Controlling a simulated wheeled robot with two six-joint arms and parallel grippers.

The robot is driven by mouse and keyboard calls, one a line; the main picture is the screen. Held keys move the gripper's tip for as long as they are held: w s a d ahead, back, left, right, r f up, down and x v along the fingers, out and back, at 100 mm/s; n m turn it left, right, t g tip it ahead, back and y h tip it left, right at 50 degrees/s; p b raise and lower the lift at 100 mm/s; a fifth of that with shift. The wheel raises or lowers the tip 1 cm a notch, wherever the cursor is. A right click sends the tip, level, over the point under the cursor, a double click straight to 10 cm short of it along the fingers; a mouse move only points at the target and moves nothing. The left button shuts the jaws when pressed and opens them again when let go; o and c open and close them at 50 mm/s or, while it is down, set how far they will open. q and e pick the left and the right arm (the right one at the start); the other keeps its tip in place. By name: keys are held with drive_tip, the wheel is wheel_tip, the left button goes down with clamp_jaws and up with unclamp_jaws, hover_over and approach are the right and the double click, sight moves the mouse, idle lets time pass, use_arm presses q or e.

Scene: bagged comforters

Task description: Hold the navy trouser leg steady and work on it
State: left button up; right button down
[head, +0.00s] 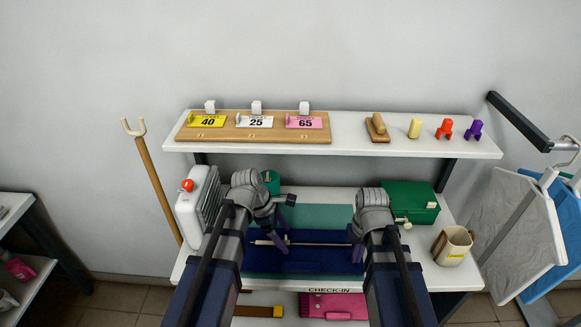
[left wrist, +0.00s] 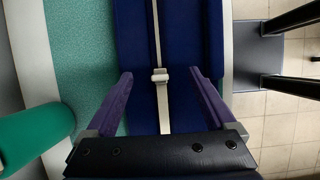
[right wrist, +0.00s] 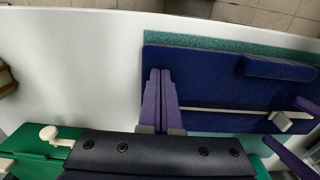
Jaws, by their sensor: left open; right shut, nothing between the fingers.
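The navy trouser leg (head: 322,258) lies flat on a teal mat (head: 320,214) on the white table. A pale strip (left wrist: 157,30) runs along the navy cloth and carries a small pale slider (left wrist: 160,75). My left gripper (left wrist: 160,77) is open over the cloth, its purple fingers on either side of the strip and slider; I cannot tell whether they touch the cloth. My right gripper (right wrist: 160,75) is shut and empty at the leg's right end, near the strip's end. The slider also shows in the right wrist view (right wrist: 281,122), near the left gripper's fingers.
A shelf (head: 350,140) with tags and small items spans the back. The table's right side is partly bare.

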idle(0.3)
